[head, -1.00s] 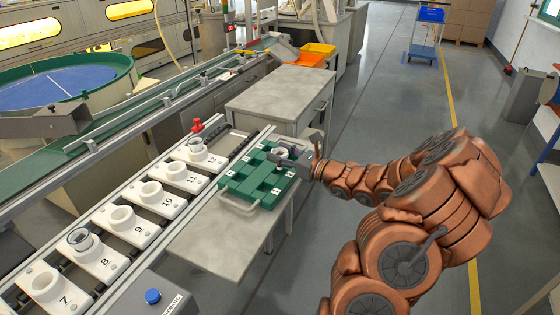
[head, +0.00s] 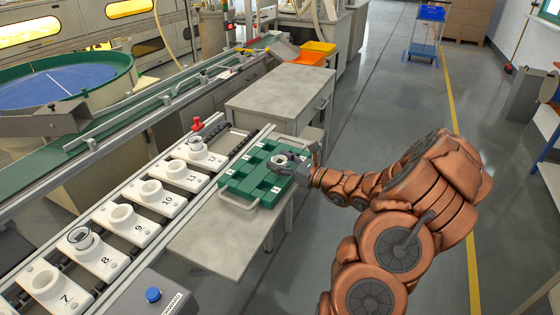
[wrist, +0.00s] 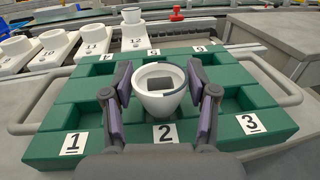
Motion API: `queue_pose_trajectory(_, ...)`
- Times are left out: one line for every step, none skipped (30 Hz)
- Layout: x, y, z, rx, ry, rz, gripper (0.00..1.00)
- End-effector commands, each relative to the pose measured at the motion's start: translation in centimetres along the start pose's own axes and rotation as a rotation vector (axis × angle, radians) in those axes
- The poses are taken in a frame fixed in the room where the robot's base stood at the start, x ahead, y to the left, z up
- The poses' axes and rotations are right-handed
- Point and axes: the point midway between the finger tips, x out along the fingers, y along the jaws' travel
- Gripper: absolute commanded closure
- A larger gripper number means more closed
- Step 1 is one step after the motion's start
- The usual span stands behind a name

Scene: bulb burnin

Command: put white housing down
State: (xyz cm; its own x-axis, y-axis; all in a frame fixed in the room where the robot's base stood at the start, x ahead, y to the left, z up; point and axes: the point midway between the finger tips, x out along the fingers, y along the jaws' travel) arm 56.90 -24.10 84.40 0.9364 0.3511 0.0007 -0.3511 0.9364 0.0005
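The white housing (wrist: 160,92), a round cup with a wide rim and a dark patch inside, stands upright at the green tray's (wrist: 60,117) middle front compartment, behind label 2. Its lower end is partly hidden by the compartment's front edge. My gripper (wrist: 162,78) is open around it, one finger on each side, with narrow gaps between the pads and the rim. In the head view, the housing (head: 279,160) shows at the tray's right side beside my gripper (head: 292,163), which partly hides it.
The tray, with its wire handle (head: 238,203), lies on a grey bench (head: 215,235). To the left runs a row of white numbered sockets (head: 122,217); sockets 8 and 12 hold something. A red knob (head: 196,123) stands behind. A blue-button box (head: 153,296) is at front. Other tray compartments look empty.

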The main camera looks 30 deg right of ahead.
Motion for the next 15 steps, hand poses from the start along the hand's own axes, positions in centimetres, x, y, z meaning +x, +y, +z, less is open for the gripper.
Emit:
queue_pose_trajectory(-0.01, -0.01, 0.02, 0.000, 0.000, 0.000, 0.33)
queue_pose_trajectory(-0.01, -0.01, 0.02, 0.000, 0.000, 0.000, 0.30)
queue_pose_trajectory(-0.01, -0.01, 0.02, 0.000, 0.000, 0.000, 0.26)
queue_pose_trajectory(-0.01, -0.01, 0.02, 0.000, 0.000, 0.000, 0.23)
queue_pose_trajectory(-0.01, -0.01, 0.02, 0.000, 0.000, 0.000, 0.23)
queue_pose_trajectory(-0.01, -0.01, 0.02, 0.000, 0.000, 0.000, 0.23)
queue_pose_trajectory(-0.01, -0.01, 0.02, 0.000, 0.000, 0.000, 0.23)
queue_pose_trajectory(-0.01, -0.01, 0.02, 0.000, 0.000, 0.000, 0.23)
queue_pose_trajectory(-0.01, -0.01, 0.02, 0.000, 0.000, 0.000, 0.23)
queue_pose_trajectory(-0.01, -0.01, 0.02, 0.000, 0.000, 0.000, 0.23)
queue_pose_trajectory(-0.01, -0.01, 0.02, 0.000, 0.000, 0.000, 0.23)
queue_pose_trajectory(-0.01, -0.01, 0.03, 0.000, 0.000, 0.000, 0.23)
queue_pose_trajectory(-0.01, -0.01, 0.05, 0.000, 0.000, 0.000, 0.23)
queue_pose_trajectory(-0.01, -0.01, 0.10, 0.000, 0.000, 0.000, 0.23)
queue_pose_trajectory(-0.02, -0.01, 0.22, 0.000, 0.000, 0.000, 0.23)
